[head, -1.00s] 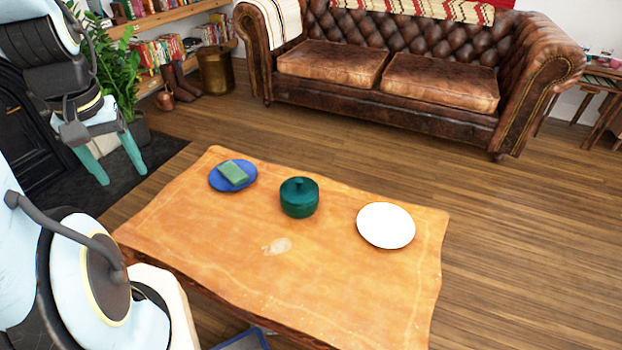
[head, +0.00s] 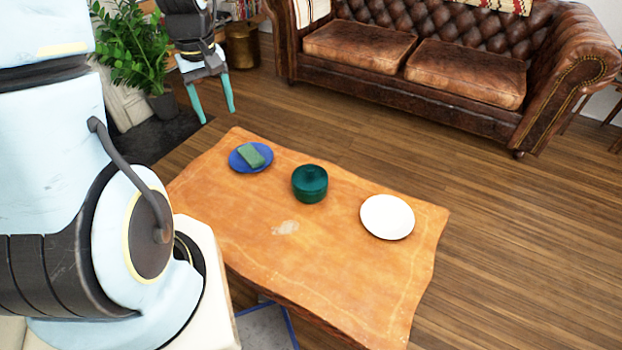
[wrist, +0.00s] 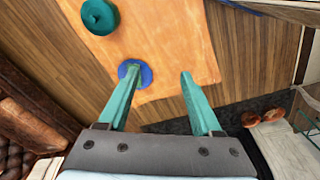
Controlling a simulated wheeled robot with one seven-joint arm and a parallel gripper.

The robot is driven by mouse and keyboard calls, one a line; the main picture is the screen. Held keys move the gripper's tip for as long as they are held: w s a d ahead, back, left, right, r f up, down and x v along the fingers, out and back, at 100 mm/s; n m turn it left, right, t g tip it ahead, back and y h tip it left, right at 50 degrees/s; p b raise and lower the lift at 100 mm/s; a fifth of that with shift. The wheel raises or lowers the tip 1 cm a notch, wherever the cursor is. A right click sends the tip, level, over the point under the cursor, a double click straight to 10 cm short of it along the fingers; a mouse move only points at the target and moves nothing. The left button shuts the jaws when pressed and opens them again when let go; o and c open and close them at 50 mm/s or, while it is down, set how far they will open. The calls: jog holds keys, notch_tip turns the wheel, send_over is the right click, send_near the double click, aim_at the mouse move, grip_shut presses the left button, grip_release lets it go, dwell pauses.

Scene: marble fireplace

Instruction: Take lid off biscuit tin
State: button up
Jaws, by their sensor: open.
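The biscuit tin (head: 309,190) is a round dark green tin standing upright on the wooden table, with its knobbed lid (head: 310,173) on top. In the wrist view the tin's lid (wrist: 98,14) shows from above at the upper left. My gripper (head: 213,113) is open and empty, with teal fingers pointing down. It is above and to the left of the table, apart from the tin. In the wrist view the fingers of my gripper (wrist: 158,70) are spread, and the left one partly covers the blue plate.
A blue plate (head: 237,164) with a green block (head: 251,155) lies left of the tin. A white plate (head: 387,217) lies right of it. The table (head: 340,275) is clear in front. A plant (head: 135,50) and a leather sofa (head: 420,75) stand behind.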

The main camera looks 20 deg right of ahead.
jog(key=w+d+f+n+b, duration=0.2)
jog(key=w+d+f+n, duration=0.15)
jog(key=d+f, duration=0.85)
jog(key=n+g, duration=0.1)
jog(key=n, duration=0.1)
send_over(310, 168)
jog(key=f, duration=1.2)
jog(key=shift+s+a, duration=0.1)
jog(key=shift+s, duration=0.1)
jog(key=shift+w+f+p, duration=0.15)
jog(key=shift+f+p, duration=0.1)
jog(key=shift+f, duration=1.15)
jog(key=shift+w+f+p, duration=0.1)
jog(key=shift+f+p, duration=0.1)
jog(key=shift+f, duration=1.15)
jog(key=shift+c, duration=0.2)
grip_shut()
